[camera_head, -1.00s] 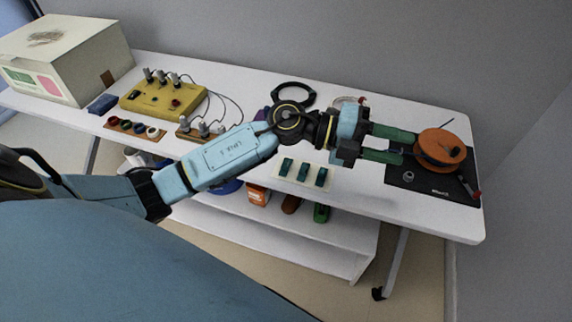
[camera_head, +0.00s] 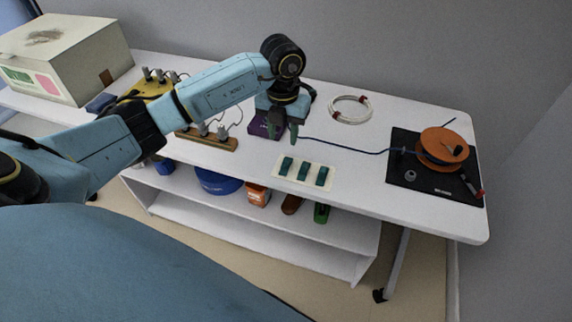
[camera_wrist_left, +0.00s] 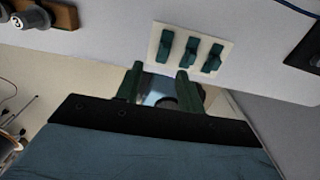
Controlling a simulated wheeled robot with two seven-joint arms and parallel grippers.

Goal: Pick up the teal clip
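Several teal clips lie in a row on a cream card on the white table, right of centre in the head view: left clip (camera_head: 286,165), middle clip (camera_head: 303,170), right clip (camera_head: 321,176). In the left wrist view they show near the top: left clip (camera_wrist_left: 165,46), middle clip (camera_wrist_left: 190,52), right clip (camera_wrist_left: 213,58). My left gripper (camera_head: 284,127) points down behind the card, its green fingers apart and empty. In the left wrist view the gripper (camera_wrist_left: 157,76) is open just below the card (camera_wrist_left: 175,30). My right gripper is out of view.
A purple box (camera_head: 262,125) stands beside the left gripper. A blue cable (camera_head: 345,148) runs across the table to the orange spool (camera_head: 440,147) on a black mat (camera_head: 410,180). A white cable coil (camera_head: 350,110) lies behind.

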